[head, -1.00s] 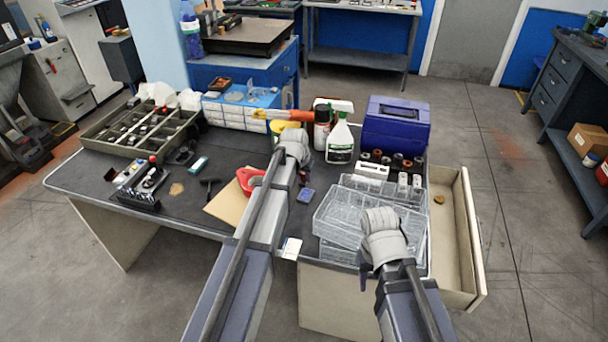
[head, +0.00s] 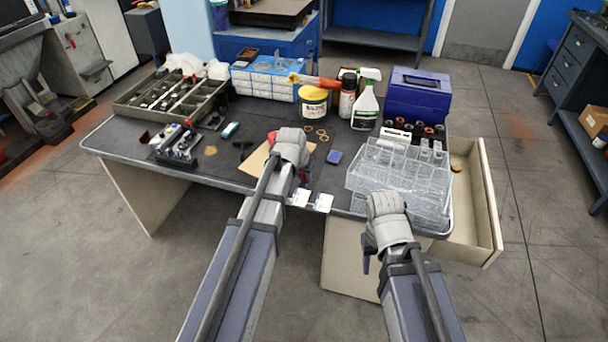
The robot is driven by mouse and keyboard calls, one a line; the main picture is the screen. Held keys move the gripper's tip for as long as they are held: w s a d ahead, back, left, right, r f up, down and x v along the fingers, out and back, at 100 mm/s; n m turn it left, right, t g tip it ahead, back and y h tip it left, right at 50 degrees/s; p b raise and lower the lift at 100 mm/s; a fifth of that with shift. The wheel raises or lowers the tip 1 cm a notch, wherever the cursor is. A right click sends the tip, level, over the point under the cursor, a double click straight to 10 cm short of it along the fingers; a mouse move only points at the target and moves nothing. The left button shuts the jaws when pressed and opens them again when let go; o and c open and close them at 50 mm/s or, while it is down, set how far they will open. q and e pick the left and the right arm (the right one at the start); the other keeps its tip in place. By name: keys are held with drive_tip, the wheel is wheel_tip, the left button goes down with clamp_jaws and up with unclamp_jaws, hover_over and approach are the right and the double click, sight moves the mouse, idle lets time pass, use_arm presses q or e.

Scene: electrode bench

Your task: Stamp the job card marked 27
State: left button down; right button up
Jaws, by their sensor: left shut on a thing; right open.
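Two small white cards lie at the bench's front edge, a left card (head: 300,197) and a right card (head: 324,203). Their marks are too small to read. My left gripper (head: 290,139) is shut over the bench, behind the cards; its fingers and what they hold are hidden behind my wrist. A small blue block or pad (head: 334,157) lies to its right. I cannot make out a stamp. My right gripper (head: 385,201) is open in front of the clear plastic trays, its fingers mostly hidden.
A tan sheet (head: 255,163) and a red item (head: 272,136) lie partly behind my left gripper. Clear trays (head: 400,170) fill the bench's right front. An open drawer (head: 487,215) juts out at right.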

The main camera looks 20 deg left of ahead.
sight(303, 187)
use_arm(q)
drive_tip(key=shift+f+b, duration=2.7)
drive_tip(key=shift+f, duration=0.15)
drive_tip(key=shift+f+b, duration=0.55)
drive_tip(key=shift+b, duration=0.05)
wheel_tip(303, 187, up, 7)
drive_tip(key=p, duration=0.7)
idle(0.8)
